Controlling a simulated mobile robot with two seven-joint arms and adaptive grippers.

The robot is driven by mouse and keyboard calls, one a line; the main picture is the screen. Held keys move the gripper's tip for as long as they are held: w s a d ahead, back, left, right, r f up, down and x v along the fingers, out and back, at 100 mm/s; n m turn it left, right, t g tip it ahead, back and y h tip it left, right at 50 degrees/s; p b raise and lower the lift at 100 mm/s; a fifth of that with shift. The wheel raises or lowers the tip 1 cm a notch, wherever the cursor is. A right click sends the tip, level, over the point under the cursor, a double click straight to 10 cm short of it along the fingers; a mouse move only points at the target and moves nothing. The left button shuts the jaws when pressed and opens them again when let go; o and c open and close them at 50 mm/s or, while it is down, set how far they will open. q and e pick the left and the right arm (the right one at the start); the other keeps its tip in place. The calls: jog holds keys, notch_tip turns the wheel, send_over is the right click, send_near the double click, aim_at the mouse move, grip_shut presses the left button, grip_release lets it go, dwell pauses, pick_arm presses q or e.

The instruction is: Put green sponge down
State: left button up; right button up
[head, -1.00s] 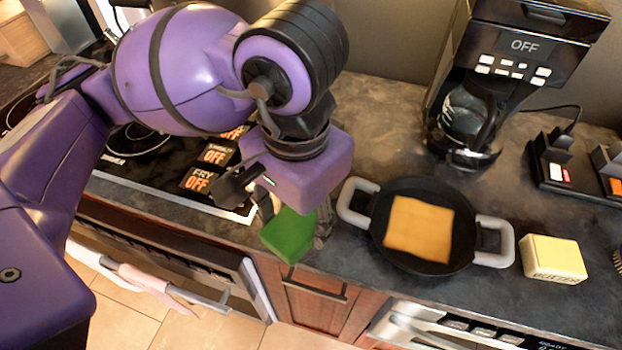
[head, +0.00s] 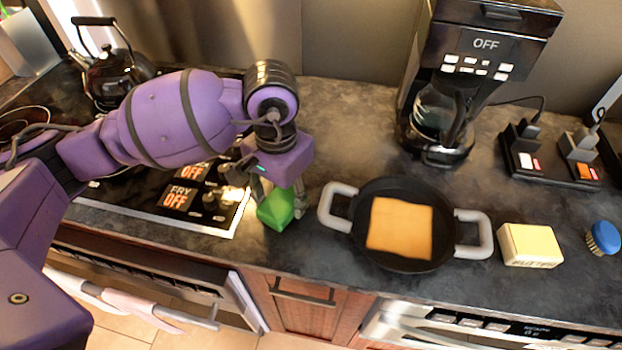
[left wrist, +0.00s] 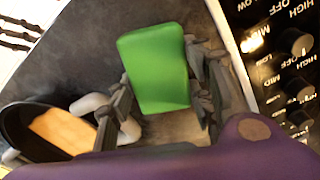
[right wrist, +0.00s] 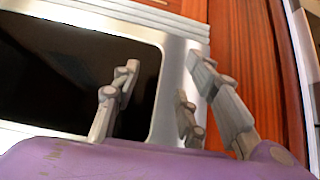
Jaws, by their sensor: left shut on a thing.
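The green sponge (head: 276,210) is between the fingers of my left gripper (head: 279,198) in the head view, over the counter strip between the stove and the pan. In the left wrist view the sponge (left wrist: 157,70) sits between both fingers of the left gripper (left wrist: 165,92), which is shut on it. Whether the sponge touches the counter is hard to tell. My right gripper (right wrist: 150,105) shows only in its own wrist view, with its fingers apart and nothing between them, in front of a dark-windowed appliance.
A black pan (head: 437,262) with an orange-yellow slice (head: 400,227) stands just right of the sponge. A butter block (head: 530,245), a blue brush (head: 603,237) and a coffee maker (head: 440,110) stand farther right. The stove's knobs (head: 215,200) are close on the left. Dark counter (head: 345,130) is clear behind the pan.

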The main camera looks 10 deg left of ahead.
aim_at(283, 197)
pick_arm(q)
jog(key=shift+f, duration=0.85)
jog(key=shift+f, duration=0.25)
jog(key=o, duration=0.8)
jog(key=shift+r, duration=0.1)
notch_tip(283, 197, up, 12)
jog(key=shift+r+b, duration=0.25)
jog(key=shift+b, duration=0.05)
